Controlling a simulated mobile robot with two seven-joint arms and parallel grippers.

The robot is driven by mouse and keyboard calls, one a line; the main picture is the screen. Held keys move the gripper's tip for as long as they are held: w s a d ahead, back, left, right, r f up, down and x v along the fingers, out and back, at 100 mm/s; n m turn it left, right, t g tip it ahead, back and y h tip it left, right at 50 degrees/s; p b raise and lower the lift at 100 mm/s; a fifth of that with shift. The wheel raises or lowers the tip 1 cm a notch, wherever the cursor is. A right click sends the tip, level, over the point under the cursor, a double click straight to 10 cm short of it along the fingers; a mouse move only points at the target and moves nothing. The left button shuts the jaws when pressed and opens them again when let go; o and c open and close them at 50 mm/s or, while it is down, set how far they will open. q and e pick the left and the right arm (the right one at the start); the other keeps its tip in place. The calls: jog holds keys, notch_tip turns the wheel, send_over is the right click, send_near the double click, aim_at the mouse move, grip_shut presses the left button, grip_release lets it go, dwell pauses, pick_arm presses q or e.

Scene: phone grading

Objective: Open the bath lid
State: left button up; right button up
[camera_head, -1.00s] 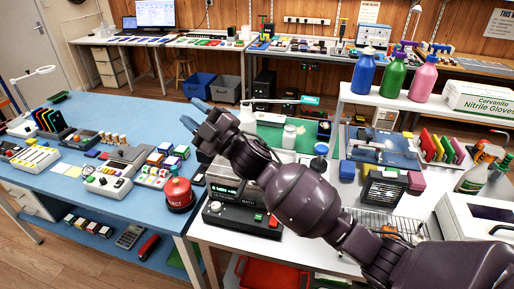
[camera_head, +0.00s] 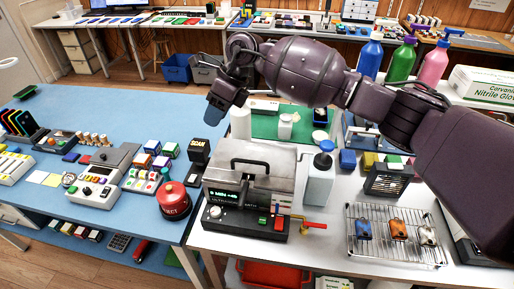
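The bath (camera_head: 240,225) is a dark unit with a lit green display on the white table in the middle. Its grey metal lid (camera_head: 225,155) appears closed, with a black handle (camera_head: 250,163) on top. My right gripper (camera_head: 218,112) is in the air above and behind the lid, fingers pointing down and apart from the handle. I see no object in it, but its finger gap does not show clearly. My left gripper is not in view.
A wire rack (camera_head: 375,255) with small coloured items lies further right. A red button (camera_head: 173,200) stands left of the bath.

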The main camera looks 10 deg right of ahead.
jog(key=w+d+f+h, duration=0.1)
jog(key=d+f+h, duration=0.15)
jog(key=d, duration=0.35)
jog(key=h+p, duration=0.2)
send_over(249, 156)
jog(key=s, duration=0.5)
jog(key=shift+n+g, duration=0.4)
jog(key=f, duration=1)
jog(key=shift+s+a+f, duration=0.2)
jog(key=shift+a+f, duration=0.1)
grip_shut()
